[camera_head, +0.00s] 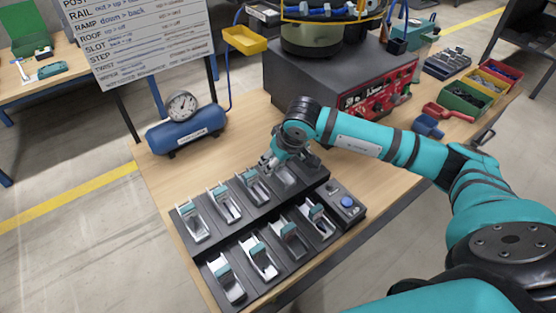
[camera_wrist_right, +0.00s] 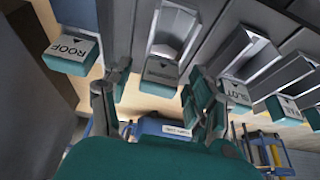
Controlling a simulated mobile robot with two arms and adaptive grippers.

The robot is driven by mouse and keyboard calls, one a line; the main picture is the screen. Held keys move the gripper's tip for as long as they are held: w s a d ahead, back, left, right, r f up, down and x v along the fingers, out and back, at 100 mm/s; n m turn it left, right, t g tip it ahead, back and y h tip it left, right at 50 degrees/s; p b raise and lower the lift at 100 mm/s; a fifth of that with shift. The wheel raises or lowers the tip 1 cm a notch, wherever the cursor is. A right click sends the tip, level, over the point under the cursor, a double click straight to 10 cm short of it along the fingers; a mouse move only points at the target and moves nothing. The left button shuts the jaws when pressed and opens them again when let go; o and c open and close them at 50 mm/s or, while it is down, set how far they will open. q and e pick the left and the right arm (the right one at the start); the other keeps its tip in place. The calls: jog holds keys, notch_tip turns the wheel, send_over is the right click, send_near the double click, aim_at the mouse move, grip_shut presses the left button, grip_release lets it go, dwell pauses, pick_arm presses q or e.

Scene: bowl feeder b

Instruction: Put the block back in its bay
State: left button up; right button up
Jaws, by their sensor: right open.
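A dark rack (camera_head: 238,229) with two rows of metal bays lies on the wooden table in the head view. Several teal blocks sit at the bays; I cannot tell which one the task means. My right gripper (camera_head: 268,163) is over the rack's back row, near its right end. In the right wrist view my right gripper (camera_wrist_right: 160,100) is open, its fingers apart. A teal block with a shaded label (camera_wrist_right: 160,76) shows between and beyond the fingers, at a metal bay (camera_wrist_right: 174,30). Teal blocks marked ROOF (camera_wrist_right: 72,55) and SLOT (camera_wrist_right: 235,94) are on either side. My left gripper is out of view.
A blue air tank with a gauge (camera_head: 186,129) stands behind the rack. A grey machine with a red panel (camera_head: 378,93) is at the back. A small box with a blue button (camera_head: 346,202) adjoins the rack's right end. Parts bins (camera_head: 463,98) stand at the right.

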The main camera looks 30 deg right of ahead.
jog(key=shift+r, duration=0.1)
jog(key=shift+r, duration=0.2)
jog(key=b+v, duration=0.1)
jog(key=v, duration=1)
jog(key=shift+s+r, duration=0.2)
jog(key=shift+r, duration=0.1)
